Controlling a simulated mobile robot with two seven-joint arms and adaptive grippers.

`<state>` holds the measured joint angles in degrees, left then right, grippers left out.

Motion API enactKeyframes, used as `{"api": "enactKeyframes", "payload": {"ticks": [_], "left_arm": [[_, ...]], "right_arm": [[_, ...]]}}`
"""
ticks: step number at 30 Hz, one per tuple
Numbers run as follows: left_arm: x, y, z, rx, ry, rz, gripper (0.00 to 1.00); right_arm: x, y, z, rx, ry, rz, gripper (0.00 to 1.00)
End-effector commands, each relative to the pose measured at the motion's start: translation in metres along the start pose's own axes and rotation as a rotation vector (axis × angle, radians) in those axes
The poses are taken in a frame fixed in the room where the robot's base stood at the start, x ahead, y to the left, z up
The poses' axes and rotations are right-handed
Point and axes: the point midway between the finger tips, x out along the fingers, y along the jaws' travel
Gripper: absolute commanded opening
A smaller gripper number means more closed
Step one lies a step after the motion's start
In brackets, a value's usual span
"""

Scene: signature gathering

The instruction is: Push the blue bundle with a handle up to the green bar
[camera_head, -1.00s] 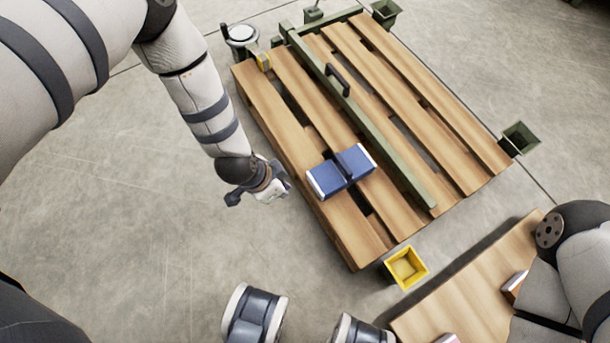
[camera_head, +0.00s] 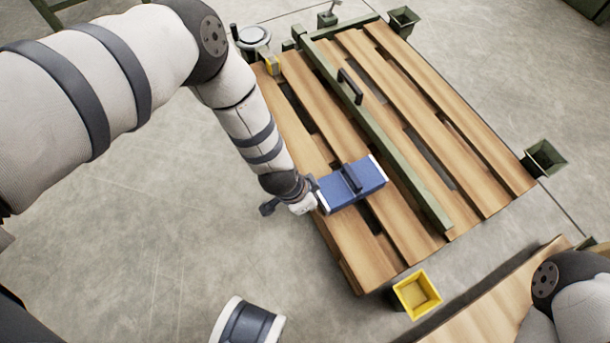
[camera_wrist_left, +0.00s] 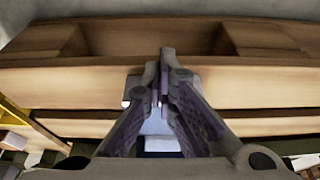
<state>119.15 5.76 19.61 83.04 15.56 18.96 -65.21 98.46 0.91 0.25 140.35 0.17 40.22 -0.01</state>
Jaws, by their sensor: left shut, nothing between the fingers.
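The blue bundle (camera_head: 365,192), with a dark handle (camera_head: 351,179) across its top and pale ends, lies on the wooden pallet (camera_head: 398,232). The long green bar (camera_head: 390,143) runs along the pallet to the right of the bundle, with a narrow strip of wood between them. My left gripper (camera_head: 313,195) is at the bundle's left end, beside it; I cannot tell whether they touch. In the left wrist view the left fingers (camera_wrist_left: 164,72) are shut together with nothing between them, against wooden boards. My right gripper is outside the views.
A yellow open bin (camera_head: 417,294) stands off the pallet's near corner. Green corner cups (camera_head: 545,158) stand at the right. A black handle (camera_head: 350,86) sits on the green bar.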

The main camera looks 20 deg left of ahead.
Motion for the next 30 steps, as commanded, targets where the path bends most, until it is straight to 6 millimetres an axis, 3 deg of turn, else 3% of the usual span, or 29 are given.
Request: {"api": "enactKeyframes", "payload": {"ticks": [5, 15, 30], "left_arm": [[0.001, 0.0, -0.002, 0.001, 0.0, 0.0, 0.0], [0.016, 0.001, -0.045, 0.002, -0.001, 0.001, 0.0], [0.011, 0.002, -0.044, 0.002, 0.001, 0.0, 0.0]], "right_arm": [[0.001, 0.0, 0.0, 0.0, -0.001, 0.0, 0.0], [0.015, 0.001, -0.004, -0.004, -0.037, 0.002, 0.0], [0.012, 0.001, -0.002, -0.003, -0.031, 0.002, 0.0]]}}
